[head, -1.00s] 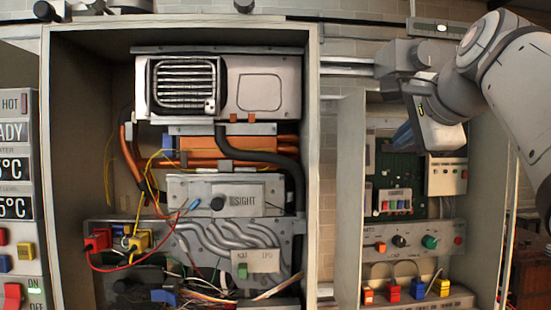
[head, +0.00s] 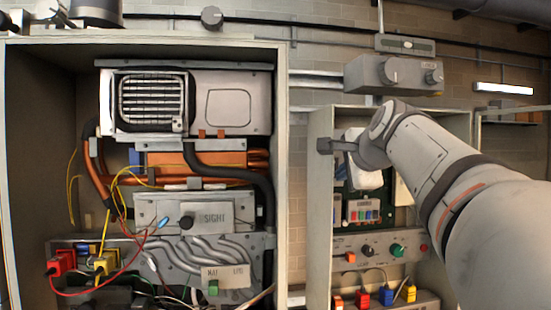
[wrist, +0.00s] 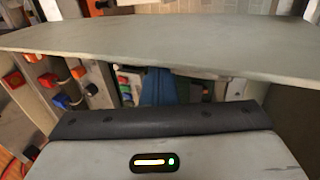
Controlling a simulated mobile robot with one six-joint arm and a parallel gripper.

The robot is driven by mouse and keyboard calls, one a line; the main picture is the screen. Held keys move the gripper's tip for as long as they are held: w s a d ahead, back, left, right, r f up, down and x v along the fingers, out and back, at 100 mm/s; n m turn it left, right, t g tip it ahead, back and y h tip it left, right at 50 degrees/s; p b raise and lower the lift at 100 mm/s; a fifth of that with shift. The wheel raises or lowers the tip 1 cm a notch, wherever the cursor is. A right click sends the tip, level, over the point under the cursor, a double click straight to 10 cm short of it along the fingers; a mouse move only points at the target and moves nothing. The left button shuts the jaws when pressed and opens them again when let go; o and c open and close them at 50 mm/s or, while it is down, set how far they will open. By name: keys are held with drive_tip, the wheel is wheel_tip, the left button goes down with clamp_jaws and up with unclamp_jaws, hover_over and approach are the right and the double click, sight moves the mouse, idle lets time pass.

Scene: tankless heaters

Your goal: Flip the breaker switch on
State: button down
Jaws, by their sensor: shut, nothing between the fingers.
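I cannot tell for certain which control is the breaker switch. In the head view, the right cabinet (head: 321,215) holds a white block with several small coloured switches (head: 362,211). Below it is a grey panel (head: 342,245) with an orange switch, a black knob and a green knob (head: 397,250). Several coloured blocks sit at the bottom. My arm reaches across the cabinet's right side, and its wrist covers the upper part. In the wrist view, the blue fingers of my gripper (wrist: 158,88) are together and hold nothing. Their tips are partly hidden behind a grey slab (wrist: 150,45).
The large left cabinet (head: 20,150) holds a heater unit (head: 235,105), pipes and loose wires. Its edge wall (head: 275,160) stands left of a gap beside the right cabinet. A grey box with knobs (head: 390,75) hangs on the wall above my wrist.

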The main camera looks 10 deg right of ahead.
drive_tip(key=shift+w+f, duration=0.15)
drive_tip(key=shift+w, duration=1.05)
drive_tip(key=shift+w+t+b, duration=0.25)
drive_tip(key=shift+t+b, duration=0.05)
drive_tip(key=shift+b, duration=0.25)
drive_tip(key=shift+r+p, duration=0.8)
drive_tip(key=shift+r, duration=0.05)
drive_tip(key=shift+s+f, duration=0.1)
